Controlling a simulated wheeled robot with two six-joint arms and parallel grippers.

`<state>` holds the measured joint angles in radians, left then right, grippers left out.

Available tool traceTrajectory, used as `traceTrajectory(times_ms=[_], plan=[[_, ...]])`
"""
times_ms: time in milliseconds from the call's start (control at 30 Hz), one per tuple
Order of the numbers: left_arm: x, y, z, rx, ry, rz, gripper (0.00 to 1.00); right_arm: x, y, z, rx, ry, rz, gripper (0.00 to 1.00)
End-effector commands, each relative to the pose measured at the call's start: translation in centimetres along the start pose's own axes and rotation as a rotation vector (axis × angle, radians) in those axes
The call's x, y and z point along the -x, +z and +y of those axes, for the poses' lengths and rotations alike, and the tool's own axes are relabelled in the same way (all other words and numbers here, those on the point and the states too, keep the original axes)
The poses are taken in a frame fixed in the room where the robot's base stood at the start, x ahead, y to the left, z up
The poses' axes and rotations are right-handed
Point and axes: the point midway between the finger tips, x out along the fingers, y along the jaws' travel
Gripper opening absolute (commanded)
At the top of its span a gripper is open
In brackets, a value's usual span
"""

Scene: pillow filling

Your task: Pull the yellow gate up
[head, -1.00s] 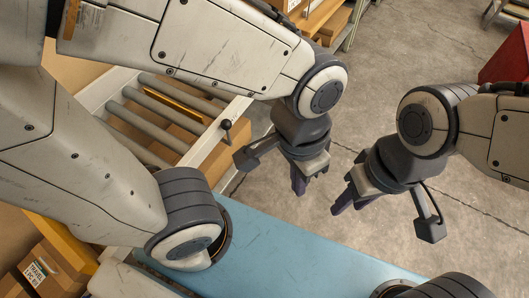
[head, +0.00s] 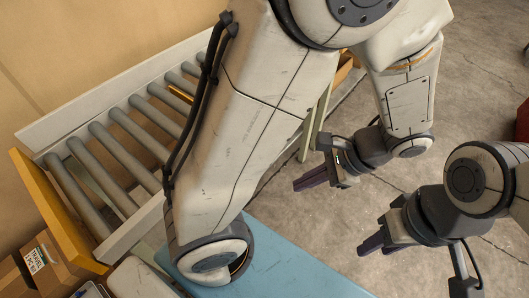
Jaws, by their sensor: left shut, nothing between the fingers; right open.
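The yellow gate (head: 58,215) is a flat board standing across the near left end of the roller conveyor in the head view. My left gripper (head: 310,181) is shut and empty in the middle of the view, over the floor and well to the right of the gate. My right gripper (head: 370,243) is open and empty at the lower right, far from the gate. Neither gripper touches the gate.
The roller conveyor (head: 96,107) with white side rails runs up from the gate. Cardboard boxes (head: 45,262) lie below the gate at the lower left. A blue surface (head: 290,262) lies in front of me. Bare concrete floor (head: 470,75) is free to the right.

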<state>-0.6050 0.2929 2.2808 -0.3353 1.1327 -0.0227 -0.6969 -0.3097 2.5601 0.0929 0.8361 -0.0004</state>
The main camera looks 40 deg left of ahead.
Motion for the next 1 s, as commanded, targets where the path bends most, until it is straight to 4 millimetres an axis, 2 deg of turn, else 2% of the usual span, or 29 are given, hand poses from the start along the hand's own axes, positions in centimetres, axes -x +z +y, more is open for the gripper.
traceTrajectory(times_ms=[33,267,400,600,700,800,1000], plan=[[-3.1,-1.8,-1.0,-0.035,-0.035,-0.100,0.00,-2.3,0.1,0.2,0.000,0.000,0.000,0.42],[-12.2,-6.3,-6.8,-0.212,-0.218,-0.512,0.00,-7.1,0.4,0.5,0.000,0.000,0.000,0.42],[-18.2,-9.5,-9.7,-0.331,-0.330,-0.742,0.00,-10.0,0.5,0.7,0.000,0.000,0.000,0.42],[-26.3,-13.6,-12.1,-0.497,-0.482,-1.003,0.00,-13.4,0.7,1.0,0.000,0.000,0.000,0.42],[-29.2,-15.0,-12.5,-0.560,-0.540,-1.084,0.00,-14.4,0.8,1.0,0.000,0.000,0.000,0.42],[-31.0,-15.8,-12.6,-0.600,-0.581,-1.134,0.00,-15.0,0.8,1.1,0.000,0.000,0.000,0.42],[-32.0,-16.3,-12.8,-0.626,-0.609,-1.163,0.00,-15.2,0.8,1.1,0.000,0.000,0.001,0.42]])
